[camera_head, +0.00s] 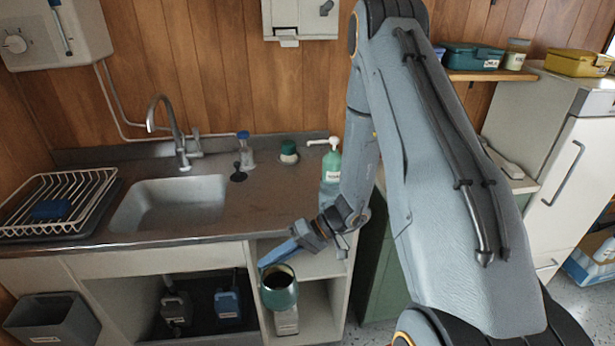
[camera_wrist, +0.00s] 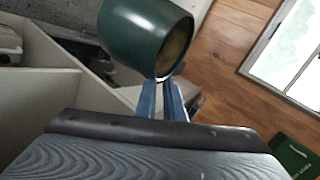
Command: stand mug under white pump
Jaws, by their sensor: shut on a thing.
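A dark green mug (camera_head: 280,291) hangs in front of the open shelves below the counter edge, its mouth facing up and tilted towards the head camera. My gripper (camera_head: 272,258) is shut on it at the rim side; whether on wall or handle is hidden. In the wrist view the mug (camera_wrist: 138,35) lies tilted beyond the blue fingers (camera_wrist: 163,98), its mouth to the right.
The counter (camera_head: 255,207) is clear in front of a green-capped jar (camera_head: 289,153), a blue-capped bottle (camera_head: 245,150) and a black plug (camera_head: 238,173). The sink (camera_head: 170,203) with its tap (camera_head: 180,135) and a dish rack (camera_head: 58,200) are left. My arm covers the right side.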

